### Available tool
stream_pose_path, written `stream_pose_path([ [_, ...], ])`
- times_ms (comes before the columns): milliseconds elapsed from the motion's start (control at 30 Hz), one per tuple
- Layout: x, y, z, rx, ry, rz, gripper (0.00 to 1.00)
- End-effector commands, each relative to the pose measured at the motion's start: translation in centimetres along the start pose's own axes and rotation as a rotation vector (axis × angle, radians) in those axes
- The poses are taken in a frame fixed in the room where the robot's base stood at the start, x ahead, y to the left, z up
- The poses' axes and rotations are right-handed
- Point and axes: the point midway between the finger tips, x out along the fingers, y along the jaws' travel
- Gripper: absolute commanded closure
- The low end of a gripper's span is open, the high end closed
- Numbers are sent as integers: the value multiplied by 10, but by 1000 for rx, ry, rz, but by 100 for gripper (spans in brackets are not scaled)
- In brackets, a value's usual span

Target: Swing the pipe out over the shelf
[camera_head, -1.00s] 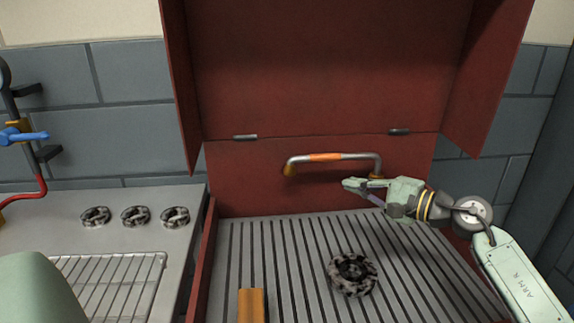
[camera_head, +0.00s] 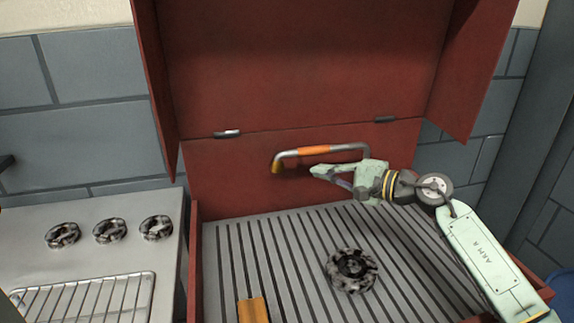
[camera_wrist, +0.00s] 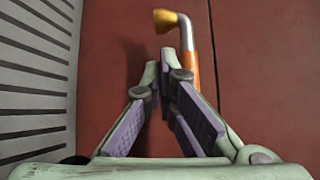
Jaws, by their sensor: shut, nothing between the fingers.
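The pipe, a bent grey tube with an orange grip band (camera_head: 314,150) and a brassy end, stands at the red back wall above the grey slatted shelf (camera_head: 230,255). My gripper (camera_head: 316,171) is shut and empty just below and in front of the band. In the wrist view, the closed fingertips (camera_wrist: 160,60) are just left of the orange band (camera_wrist: 192,72), with the pipe running beside the right finger. Whether they touch it cannot be told.
The red casing's lid (camera_head: 290,70) stands open above. A dark round burner (camera_head: 351,270) and an orange-brown block (camera_head: 253,310) are on the slatted surface. A counter with several round knobs (camera_head: 109,230) and a wire rack (camera_head: 90,298) is at left.

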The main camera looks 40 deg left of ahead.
Motion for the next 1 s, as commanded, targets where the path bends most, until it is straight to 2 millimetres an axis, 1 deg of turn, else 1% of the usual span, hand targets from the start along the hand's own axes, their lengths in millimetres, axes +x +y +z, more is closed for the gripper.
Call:
stream_pose_path([
  [167,4,-1,1,0,-2,0,100],
  [267,14,-3,1,1,-2,1,100],
  [500,58,-5,2,2,-4,2,100],
  [600,75,-4,2,1,-3,2,100],
  [700,88,-4,1,1,-2,0,100],
  [833,97,-1,0,0,-1,1,100],
  [1000,101,0,0,0,0,-1,100],
])
